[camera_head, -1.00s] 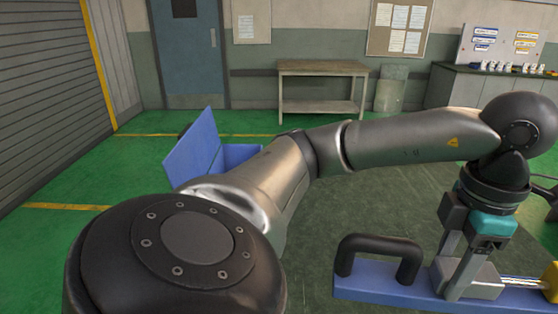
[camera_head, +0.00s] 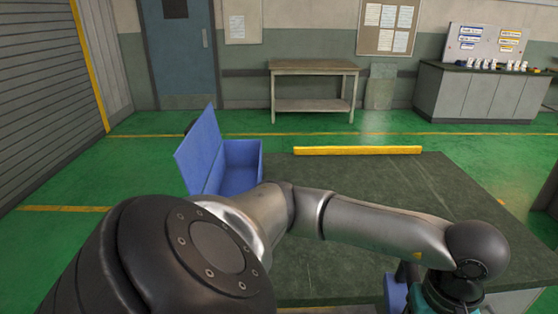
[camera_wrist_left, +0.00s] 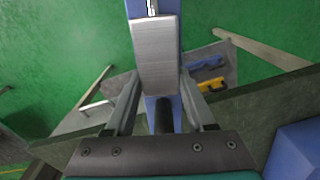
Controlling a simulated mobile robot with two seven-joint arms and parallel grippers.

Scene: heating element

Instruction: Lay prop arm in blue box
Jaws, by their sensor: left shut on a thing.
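The prop arm (camera_head: 395,293), a blue bar with a black handle, shows only in part at the bottom of the head view. In the left wrist view, the fingers of my left gripper (camera_wrist_left: 158,88) are shut on its grey metal block (camera_wrist_left: 155,60). The blue box (camera_head: 240,166) stands at the table's far left corner with its lid raised on the left. A blue surface, likely the box (camera_wrist_left: 300,150), shows at the lower right of the wrist view. The prop arm is apart from the box, to its right and nearer me. My right gripper is out of view.
A dark green table top (camera_head: 400,190) spreads in front of me, mostly bare. A yellow strip (camera_head: 358,150) runs along its far edge. A bench (camera_head: 313,85) and a grey cabinet (camera_head: 475,92) stand against the far wall, well away.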

